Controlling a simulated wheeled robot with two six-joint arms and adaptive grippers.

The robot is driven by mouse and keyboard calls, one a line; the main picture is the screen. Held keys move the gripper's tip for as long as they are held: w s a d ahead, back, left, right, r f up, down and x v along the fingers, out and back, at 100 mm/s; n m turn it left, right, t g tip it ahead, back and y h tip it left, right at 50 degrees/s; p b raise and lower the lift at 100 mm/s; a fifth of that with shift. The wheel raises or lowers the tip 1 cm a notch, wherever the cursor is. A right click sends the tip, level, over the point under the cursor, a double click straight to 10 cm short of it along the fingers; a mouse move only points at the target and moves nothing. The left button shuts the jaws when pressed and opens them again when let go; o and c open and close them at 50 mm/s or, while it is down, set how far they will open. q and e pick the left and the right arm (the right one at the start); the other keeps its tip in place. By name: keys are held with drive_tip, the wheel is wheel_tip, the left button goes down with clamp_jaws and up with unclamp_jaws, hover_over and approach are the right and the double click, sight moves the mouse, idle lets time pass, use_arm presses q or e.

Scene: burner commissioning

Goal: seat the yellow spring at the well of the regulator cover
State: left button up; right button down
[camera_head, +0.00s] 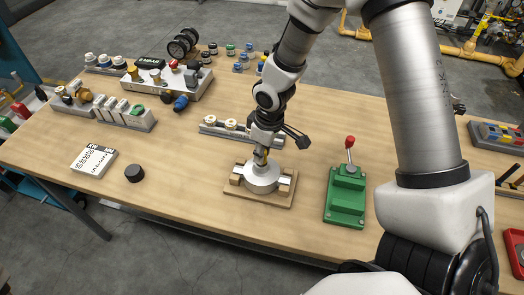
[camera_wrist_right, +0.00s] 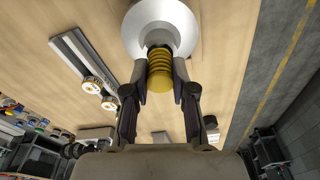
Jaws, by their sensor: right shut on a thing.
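The yellow spring (camera_wrist_right: 160,72) is between the fingers of my right gripper (camera_wrist_right: 160,84), which is shut on it. In the head view my right gripper (camera_head: 261,155) points down over the regulator cover (camera_head: 262,178), a round pale metal piece resting in a wooden holder (camera_head: 238,190). The regulator cover also shows in the right wrist view (camera_wrist_right: 182,22), just beyond the spring. The spring's far end is at the cover's middle. I cannot tell how deep it sits, and the well is hidden. My left gripper is not in view.
A green press with a red-knobbed lever (camera_head: 346,195) stands right of the holder. A rack with white-and-gold parts (camera_head: 222,127) lies behind it. A black round cap (camera_head: 134,173) and a printed card (camera_head: 94,160) are at left. Bare table lies between the cap and the holder.

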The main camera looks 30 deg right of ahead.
drive_tip(key=shift+f+b, duration=0.85)
drive_tip(key=shift+f, duration=0.15)
drive_tip(key=shift+r, duration=0.15)
drive_tip(key=shift+r+p, duration=0.85)
drive_tip(key=shift+p, duration=0.05)
drive_tip(key=shift+w+a, duration=0.1)
drive_tip(key=shift+f+b, duration=0.7)
drive_tip(key=shift+f, duration=0.35)
idle(0.4)
drive_tip(key=shift+r, duration=0.15)
